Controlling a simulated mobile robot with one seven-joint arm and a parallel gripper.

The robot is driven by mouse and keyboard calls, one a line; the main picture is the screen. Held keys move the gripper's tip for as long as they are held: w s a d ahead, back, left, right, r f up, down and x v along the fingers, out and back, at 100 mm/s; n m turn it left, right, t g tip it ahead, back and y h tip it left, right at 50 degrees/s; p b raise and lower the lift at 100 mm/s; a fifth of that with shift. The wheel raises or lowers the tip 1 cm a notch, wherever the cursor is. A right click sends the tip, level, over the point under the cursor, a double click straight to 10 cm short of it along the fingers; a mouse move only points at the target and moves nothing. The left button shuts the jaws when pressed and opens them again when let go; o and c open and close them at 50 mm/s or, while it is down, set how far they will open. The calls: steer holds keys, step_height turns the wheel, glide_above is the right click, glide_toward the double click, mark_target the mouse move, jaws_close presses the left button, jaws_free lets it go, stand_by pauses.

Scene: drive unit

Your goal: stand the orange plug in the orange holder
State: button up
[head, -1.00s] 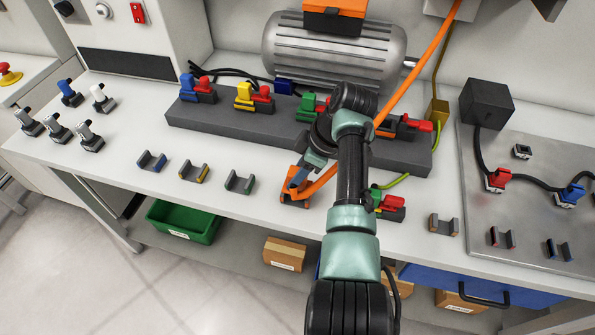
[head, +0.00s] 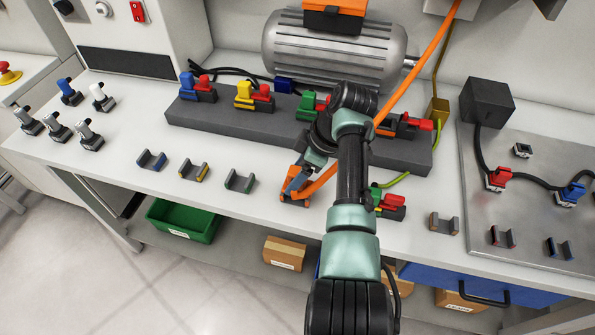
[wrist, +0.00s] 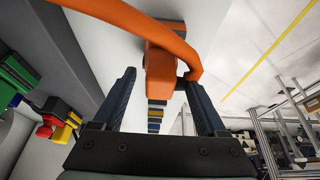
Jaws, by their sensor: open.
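The orange plug (head: 291,196) is low on the bench near its front edge, with its thick orange cable running up to the right. In the wrist view the plug body (wrist: 160,66) lies between my two spread fingers. My gripper (head: 299,179) is open around the plug; it also shows in the wrist view (wrist: 159,78), with a gap at the left finger. No separate orange holder stands out clearly in the head view. The spot under the plug is mostly hidden by plug and gripper, so I cannot tell how the plug is seated.
Blue (head: 151,161), yellow (head: 194,171) and green (head: 239,181) holders stand to the left. A brownish holder (head: 443,224) and a green-red connector (head: 388,203) are to the right. The dark connector block (head: 235,119) lies behind. The orange cable (head: 414,75) crosses behind my arm.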

steer(key=a+p+v, duration=0.1)
steer(key=p+v, duration=0.3)
steer(key=v, duration=1.3)
steer(key=shift+w+a+r, duration=0.2)
steer(key=shift+a+r, duration=0.05)
steer(key=shift+r, duration=0.35)
